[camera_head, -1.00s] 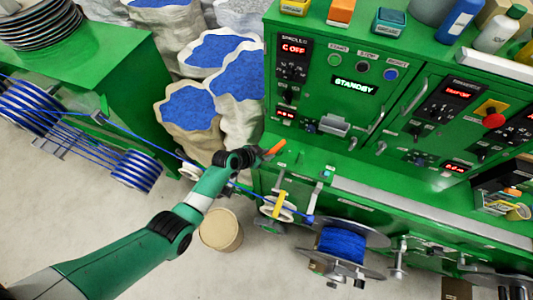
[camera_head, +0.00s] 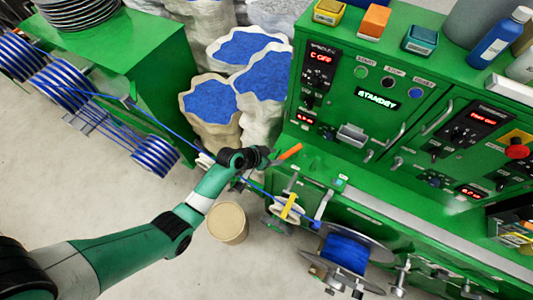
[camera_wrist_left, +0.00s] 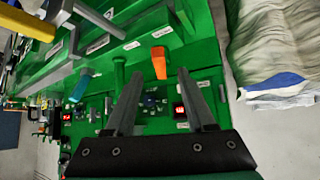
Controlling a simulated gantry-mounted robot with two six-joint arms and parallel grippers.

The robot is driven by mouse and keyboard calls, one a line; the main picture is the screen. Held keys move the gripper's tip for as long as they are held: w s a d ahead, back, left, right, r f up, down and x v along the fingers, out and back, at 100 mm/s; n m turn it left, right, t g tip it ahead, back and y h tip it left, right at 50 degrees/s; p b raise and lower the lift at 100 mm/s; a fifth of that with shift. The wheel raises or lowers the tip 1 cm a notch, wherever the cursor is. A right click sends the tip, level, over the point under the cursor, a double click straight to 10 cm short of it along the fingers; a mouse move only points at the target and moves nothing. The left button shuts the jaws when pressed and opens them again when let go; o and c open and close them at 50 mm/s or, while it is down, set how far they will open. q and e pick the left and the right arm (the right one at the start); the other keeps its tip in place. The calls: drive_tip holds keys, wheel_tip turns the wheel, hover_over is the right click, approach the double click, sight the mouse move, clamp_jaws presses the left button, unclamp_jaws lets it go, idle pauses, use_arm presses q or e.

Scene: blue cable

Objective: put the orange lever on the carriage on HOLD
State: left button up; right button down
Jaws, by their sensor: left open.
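The orange lever (camera_head: 289,152) sticks out at the left end of the green machine's front ledge. In the left wrist view the orange lever (camera_wrist_left: 159,63) stands on a green part with small white labels (camera_wrist_left: 163,32), too small to read. My left gripper (camera_head: 266,156) is just left of the lever, with its tips pointing toward it. In the left wrist view my left gripper (camera_wrist_left: 160,74) is open, and the lever appears between and beyond its fingertips. No contact is visible. My right gripper is not in view.
Blue cable (camera_head: 180,138) runs from the coils at left past my left arm to the blue spool (camera_head: 344,252). A yellow handle (camera_head: 289,206) stands below the lever. Sacks of blue pellets (camera_head: 211,101) stand behind. A round tub (camera_head: 227,222) is on the floor.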

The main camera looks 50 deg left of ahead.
use_arm(q)
drive_tip(key=p+v, duration=0.4)
drive_tip(key=v, duration=0.2)
drive_tip(key=shift+s+r, duration=0.2)
